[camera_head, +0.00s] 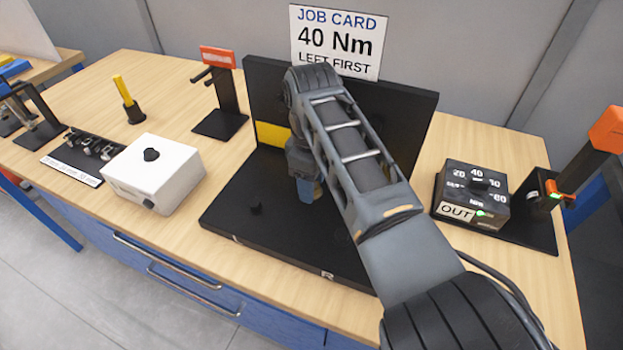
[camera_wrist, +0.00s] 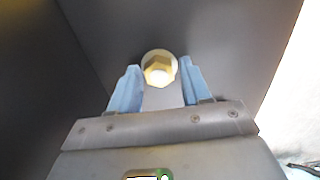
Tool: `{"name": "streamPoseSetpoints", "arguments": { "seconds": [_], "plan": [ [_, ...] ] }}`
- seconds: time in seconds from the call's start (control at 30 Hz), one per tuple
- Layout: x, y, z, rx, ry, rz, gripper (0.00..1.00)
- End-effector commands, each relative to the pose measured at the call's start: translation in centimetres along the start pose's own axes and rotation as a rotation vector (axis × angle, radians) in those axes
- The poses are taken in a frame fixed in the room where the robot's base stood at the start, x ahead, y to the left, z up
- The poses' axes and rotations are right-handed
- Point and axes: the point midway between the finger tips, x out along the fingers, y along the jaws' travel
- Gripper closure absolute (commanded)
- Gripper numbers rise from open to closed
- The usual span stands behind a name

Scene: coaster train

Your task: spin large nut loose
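The large nut (camera_wrist: 158,74) is a brass-coloured hexagon on a pale round washer or base, seen in the wrist view. My gripper (camera_wrist: 160,67) has its two blue fingers apart, one on each side of the nut. Gaps show between the fingers and the nut, so it does not look clamped. In the head view the blue fingertips of my gripper (camera_head: 308,190) point down over the black fixture (camera_head: 250,215). My arm hides the nut there.
The job card (camera_head: 338,42) reads "40 Nm LEFT FIRST". A dial box (camera_head: 476,192) marked OUT stands right, beside a tool with an orange end (camera_head: 607,130). Left are a white box (camera_head: 152,175), a socket rack (camera_head: 85,148) and a red-topped stand (camera_head: 222,90). The fixture's back panel rises close behind my arm.

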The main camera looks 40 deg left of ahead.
Motion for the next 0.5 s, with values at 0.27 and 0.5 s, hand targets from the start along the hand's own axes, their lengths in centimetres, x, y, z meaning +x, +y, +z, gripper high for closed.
{"name": "streamPoseSetpoints", "arguments": {
  "seconds": [0.27,0.5],
  "plan": [
    [-0.2,0.1,-0.1,0.000,0.002,0.002,0.43],
    [-1.9,0.1,-0.1,0.000,0.004,0.005,0.43]
  ]
}}
